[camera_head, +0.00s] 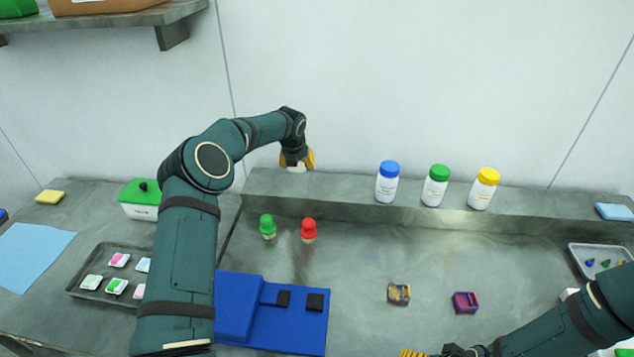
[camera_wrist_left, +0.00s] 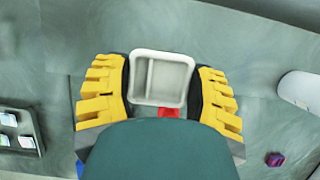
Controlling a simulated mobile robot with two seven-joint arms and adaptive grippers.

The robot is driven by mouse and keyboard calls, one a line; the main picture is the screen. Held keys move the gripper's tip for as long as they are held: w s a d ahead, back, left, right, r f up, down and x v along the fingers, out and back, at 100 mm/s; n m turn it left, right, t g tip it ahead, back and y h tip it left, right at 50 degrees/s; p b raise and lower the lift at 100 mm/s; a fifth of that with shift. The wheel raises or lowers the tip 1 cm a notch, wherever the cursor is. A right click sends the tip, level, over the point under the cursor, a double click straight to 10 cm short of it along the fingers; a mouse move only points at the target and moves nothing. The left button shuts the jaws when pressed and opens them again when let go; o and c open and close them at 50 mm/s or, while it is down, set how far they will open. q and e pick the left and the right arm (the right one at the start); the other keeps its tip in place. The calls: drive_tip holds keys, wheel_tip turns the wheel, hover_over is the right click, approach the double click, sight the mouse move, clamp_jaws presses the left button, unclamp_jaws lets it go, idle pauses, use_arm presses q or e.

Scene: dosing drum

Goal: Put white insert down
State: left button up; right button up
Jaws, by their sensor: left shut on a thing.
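The white insert (camera_wrist_left: 160,78) is a small open tray with an inner divider, held between the yellow fingers of my left gripper (camera_wrist_left: 163,85) in the left wrist view. In the head view my left gripper (camera_head: 297,158) points down near the left end of the raised grey ledge. Only a bit of the white insert (camera_head: 297,169) shows below its fingers. I cannot tell whether the insert touches the ledge. My right gripper (camera_head: 430,353) shows only as a yellow edge at the bottom of the head view; its jaws are cut off.
Blue-, green- and yellow-capped bottles (camera_head: 387,182) stand on the ledge (camera_head: 335,190), right of my left gripper. Green (camera_head: 267,226) and red (camera_head: 308,230) topped pieces stand in front. A blue block (camera_head: 238,305), two small boxes (camera_head: 465,301) and a tray (camera_head: 75,290) lie nearer.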

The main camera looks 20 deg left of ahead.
sight(299, 187)
use_arm(q)
wheel_tip(299, 187, down, 9)
drive_tip(key=shift+w+r, duration=0.1)
idle(0.3)
drive_tip(key=shift+f, duration=0.2)
drive_tip(key=o, duration=1.1)
drive_tip(key=shift+r, duration=0.1)
drive_tip(key=shift+r, duration=0.45)
drive_tip(key=v, duration=1.1)
drive_tip(key=shift+r, duration=0.15)
